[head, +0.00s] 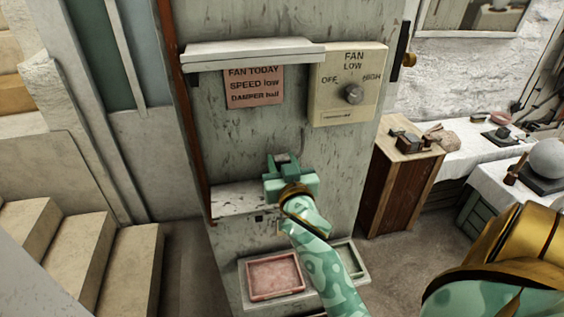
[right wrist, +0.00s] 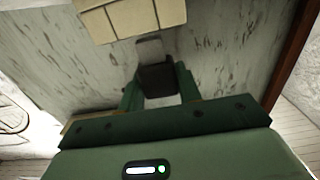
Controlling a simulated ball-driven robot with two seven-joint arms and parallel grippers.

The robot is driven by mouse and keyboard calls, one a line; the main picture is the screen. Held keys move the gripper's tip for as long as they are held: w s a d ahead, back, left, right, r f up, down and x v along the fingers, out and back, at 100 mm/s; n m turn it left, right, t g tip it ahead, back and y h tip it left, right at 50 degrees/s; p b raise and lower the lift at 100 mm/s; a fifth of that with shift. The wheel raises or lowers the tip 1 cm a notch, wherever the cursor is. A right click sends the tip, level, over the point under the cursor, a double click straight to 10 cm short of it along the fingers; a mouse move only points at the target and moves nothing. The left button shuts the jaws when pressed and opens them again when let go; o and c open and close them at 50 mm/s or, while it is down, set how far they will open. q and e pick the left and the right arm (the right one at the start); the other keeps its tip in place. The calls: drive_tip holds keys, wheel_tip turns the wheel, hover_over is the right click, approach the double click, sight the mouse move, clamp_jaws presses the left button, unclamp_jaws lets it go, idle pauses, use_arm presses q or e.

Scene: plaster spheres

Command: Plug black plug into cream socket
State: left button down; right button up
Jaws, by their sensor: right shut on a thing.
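My right gripper (head: 285,167) is in front of the grey painted panel, below the pink sign. In the right wrist view its two green fingers (right wrist: 158,92) are shut on the black plug (right wrist: 158,78). A pale grey piece shows just beyond the plug in that view; I cannot tell whether it belongs to the plug. A cream grooved block (right wrist: 130,17) is at the top of the wrist view, apart from the plug. I cannot tell whether it is the cream socket. I cannot make out a socket in the head view. My left gripper is not in view.
A cream fan switch box (head: 347,85) with a grey knob and the pink sign (head: 254,87) are above my right gripper. A pale ledge (head: 235,200) juts out at lower left of it. A pink tray (head: 274,273) is below. A wooden cabinet (head: 400,190) stands right.

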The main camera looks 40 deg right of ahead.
drive_tip(key=shift+f+b, duration=0.9)
drive_tip(key=shift+f, duration=0.6)
drive_tip(key=o, duration=1.1)
drive_tip(key=shift+c, duration=0.2)
drive_tip(key=shift+a, duration=0.1)
wheel_tip(320, 180, up, 4)
drive_tip(key=p, duration=0.4)
drive_tip(key=shift+r+p, duration=0.2)
drive_tip(key=shift+p, duration=0.15)
drive_tip(key=shift+f, duration=0.1)
